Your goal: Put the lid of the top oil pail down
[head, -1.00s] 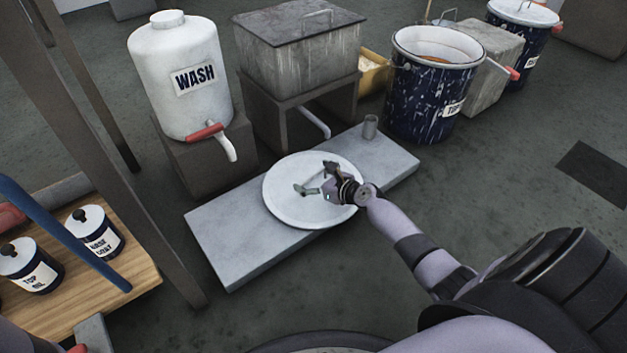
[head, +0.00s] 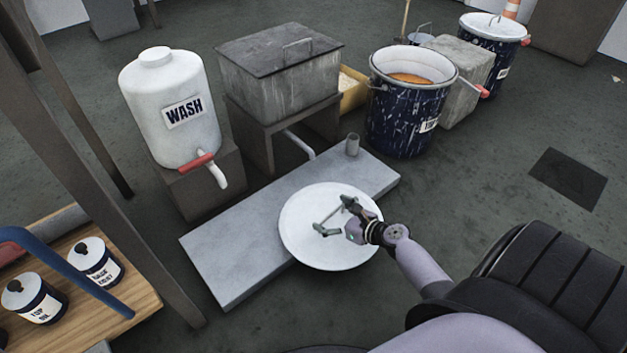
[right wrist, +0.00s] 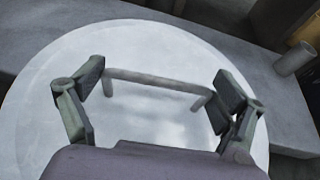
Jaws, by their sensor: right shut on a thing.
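The lid (head: 305,245) is a round white disc with a bar handle (right wrist: 160,82) on top. My right gripper (head: 335,215) is shut on the handle, one finger at each end of the bar in the right wrist view. The lid overlaps the front edge of the grey slab (head: 225,265) in the head view; I cannot tell whether it touches it. The top oil pail (head: 395,125), dark blue with white speckles, stands open behind the slab, orange-brown contents showing. My left gripper is not in view.
A small grey cup (head: 352,145) stands on the slab's far right part. The slab's left part is bare. Behind it stand the white WASH tank (head: 165,110) and a grey lidded tank (head: 275,75). A wooden shelf (head: 130,300) with small cans is at lower left.

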